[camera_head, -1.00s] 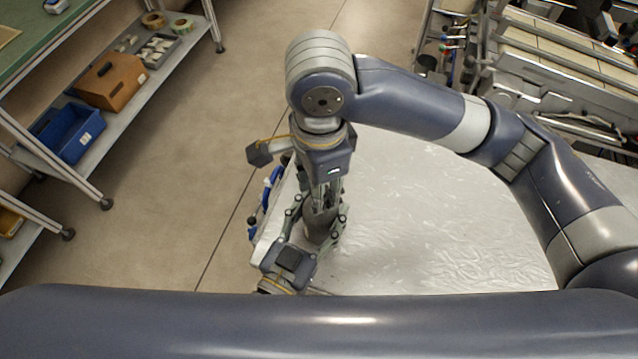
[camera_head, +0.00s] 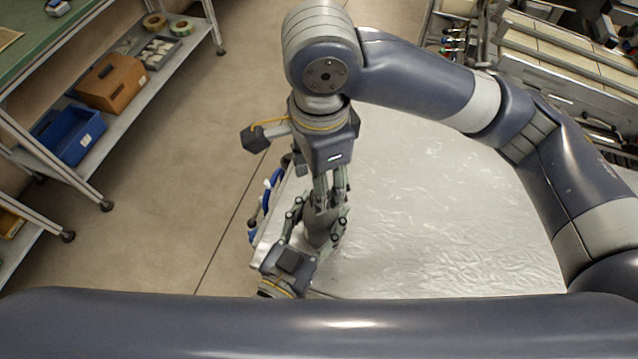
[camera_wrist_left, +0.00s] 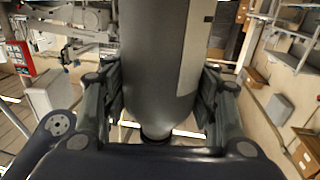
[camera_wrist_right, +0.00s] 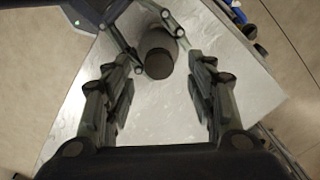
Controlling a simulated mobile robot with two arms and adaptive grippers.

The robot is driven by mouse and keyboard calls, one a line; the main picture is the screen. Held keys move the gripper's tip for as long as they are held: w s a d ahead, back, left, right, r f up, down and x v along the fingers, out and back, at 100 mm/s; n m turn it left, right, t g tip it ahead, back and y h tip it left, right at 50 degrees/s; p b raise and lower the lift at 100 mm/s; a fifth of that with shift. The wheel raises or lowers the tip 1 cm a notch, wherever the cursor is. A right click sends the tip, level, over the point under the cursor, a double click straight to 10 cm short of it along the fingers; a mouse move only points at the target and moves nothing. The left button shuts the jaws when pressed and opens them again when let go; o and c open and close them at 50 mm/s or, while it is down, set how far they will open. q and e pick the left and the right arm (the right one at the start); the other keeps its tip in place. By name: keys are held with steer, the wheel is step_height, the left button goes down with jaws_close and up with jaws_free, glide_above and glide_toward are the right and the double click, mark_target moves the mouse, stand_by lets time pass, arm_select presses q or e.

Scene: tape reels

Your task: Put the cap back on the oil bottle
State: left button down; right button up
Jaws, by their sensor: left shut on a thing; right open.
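The grey oil bottle (camera_head: 321,229) is held by my left gripper (camera_head: 318,237) above the table's left part. In the left wrist view the bottle (camera_wrist_left: 160,60) fills the space between the fingers and narrows to a dark end. My right gripper (camera_head: 331,192) is just above the bottle, open and empty. In the right wrist view the bottle's dark round end (camera_wrist_right: 159,65) faces the camera, between and beyond the open right fingers (camera_wrist_right: 160,110). I cannot tell whether this dark end is the cap. No separate loose cap shows.
The silver table top (camera_head: 430,220) is clear to the right. Blue items (camera_head: 268,192) are at its left edge. A shelf cart with a blue bin (camera_head: 72,138) and a brown box (camera_head: 112,82) stands left across open floor. Machinery (camera_head: 560,70) is at the back right.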

steer(key=shift+r, duration=0.55)
steer(key=shift+c, duration=0.2)
